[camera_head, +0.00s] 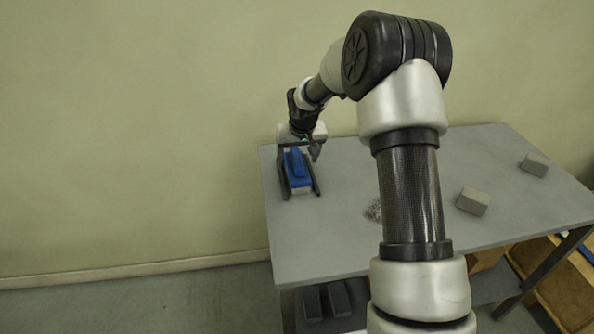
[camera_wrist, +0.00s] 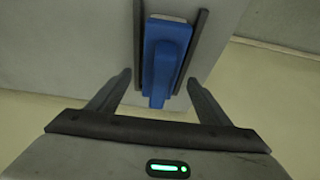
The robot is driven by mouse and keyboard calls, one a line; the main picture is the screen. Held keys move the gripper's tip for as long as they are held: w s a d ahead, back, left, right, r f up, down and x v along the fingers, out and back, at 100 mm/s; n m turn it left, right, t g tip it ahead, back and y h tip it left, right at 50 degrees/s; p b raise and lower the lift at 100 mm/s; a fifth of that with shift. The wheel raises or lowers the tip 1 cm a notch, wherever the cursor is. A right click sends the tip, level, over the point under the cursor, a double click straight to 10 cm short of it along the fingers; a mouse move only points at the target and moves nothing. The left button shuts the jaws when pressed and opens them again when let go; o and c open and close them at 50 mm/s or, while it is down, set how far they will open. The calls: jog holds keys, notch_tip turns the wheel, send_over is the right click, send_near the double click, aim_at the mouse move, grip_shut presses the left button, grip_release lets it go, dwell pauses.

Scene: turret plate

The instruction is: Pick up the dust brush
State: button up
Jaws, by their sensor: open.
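The dust brush (camera_head: 297,166), blue with a paler lower edge, lies near the left end of the grey table, between two dark rails. In the wrist view the blue brush (camera_wrist: 166,52) points its narrower end toward my gripper, with a dark rail along each side. My gripper (camera_head: 299,151) is at the far end of the brush in the head view. In the wrist view my gripper (camera_wrist: 158,80) is open, its fingertips on either side of the brush's narrow end. I see no contact; the height gap is hard to judge.
The grey table (camera_head: 335,225) also bears a grey block (camera_head: 472,201), another block (camera_head: 534,165) at the far right, and a grey wiry clump (camera_head: 374,210) beside my arm. Dark items lie on a lower shelf. A plain wall stands behind. The table's front left is clear.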

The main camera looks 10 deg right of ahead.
jog(key=shift+x, duration=1.55)
jog(key=shift+r, duration=0.1)
jog(key=c, duration=1.3)
jog(key=shift+r, duration=0.1)
notch_tip(320, 180, up, 10)
jog(key=shift+f+p, duration=0.1)
jog(key=shift+p, duration=0.4)
jog(key=o, duration=0.4)
jog(key=shift+c, duration=0.6)
jog(key=shift+s, duration=0.1)
